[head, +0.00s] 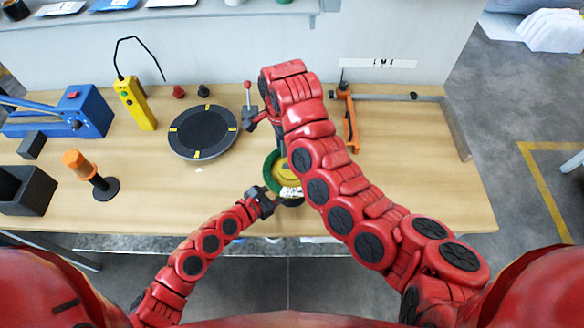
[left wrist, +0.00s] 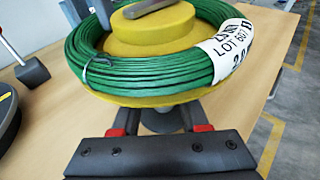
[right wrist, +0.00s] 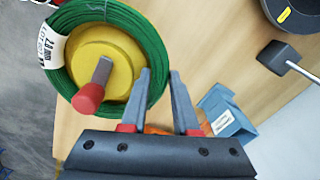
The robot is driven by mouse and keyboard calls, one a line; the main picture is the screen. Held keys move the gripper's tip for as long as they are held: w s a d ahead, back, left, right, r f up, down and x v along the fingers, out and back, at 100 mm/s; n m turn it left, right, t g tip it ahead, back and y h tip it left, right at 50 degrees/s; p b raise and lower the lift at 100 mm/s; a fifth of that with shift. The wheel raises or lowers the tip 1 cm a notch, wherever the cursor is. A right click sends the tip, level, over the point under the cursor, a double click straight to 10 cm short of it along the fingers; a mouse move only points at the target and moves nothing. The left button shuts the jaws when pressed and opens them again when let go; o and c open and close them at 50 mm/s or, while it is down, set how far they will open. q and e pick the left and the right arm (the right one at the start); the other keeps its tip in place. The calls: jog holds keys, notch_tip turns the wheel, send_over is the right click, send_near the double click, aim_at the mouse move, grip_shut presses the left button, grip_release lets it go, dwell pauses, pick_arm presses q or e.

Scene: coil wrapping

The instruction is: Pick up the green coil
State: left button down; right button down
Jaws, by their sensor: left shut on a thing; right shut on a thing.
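The green coil (head: 269,174) sits around a yellow reel (head: 285,170) near the table's front edge, partly hidden by my right arm. A white printed label (left wrist: 232,48) wraps part of the coil in the left wrist view. My left gripper (head: 268,196) is shut on the coil at its near side; its fingertips are partly hidden under the yellow flange. My right gripper (right wrist: 160,75) reaches down from above and is shut on the coil's edge (right wrist: 154,50), one finger on each side. A red-tipped handle (right wrist: 90,95) stands at the reel's middle.
A dark turntable (head: 203,132) with yellow marks lies left of the coil. A red-knobbed lever (head: 248,98) stands behind. An orange tool (head: 350,120) is to the right. A blue machine (head: 85,110) is far left.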

pick_arm(q)
jog(key=shift+d+r, duration=0.15)
jog(key=shift+d, duration=0.05)
pick_arm(e)
jog(key=shift+s+d+f, duration=0.1)
jog(key=shift+s+f, duration=0.15)
jog(key=shift+f, duration=0.2)
pick_arm(q)
jog(key=shift+w+a+f, duration=0.1)
jog(key=shift+a+f, duration=0.05)
jog(key=shift+f, duration=0.05)
pick_arm(e)
jog(key=r, duration=0.9)
jog(key=shift+w+r, duration=0.3)
jog(key=shift+w, duration=0.1)
jog(key=shift+s+r, duration=0.1)
jog(key=shift+r, duration=0.45)
pick_arm(q)
jog(key=shift+c, duration=1.7)
grip_release()
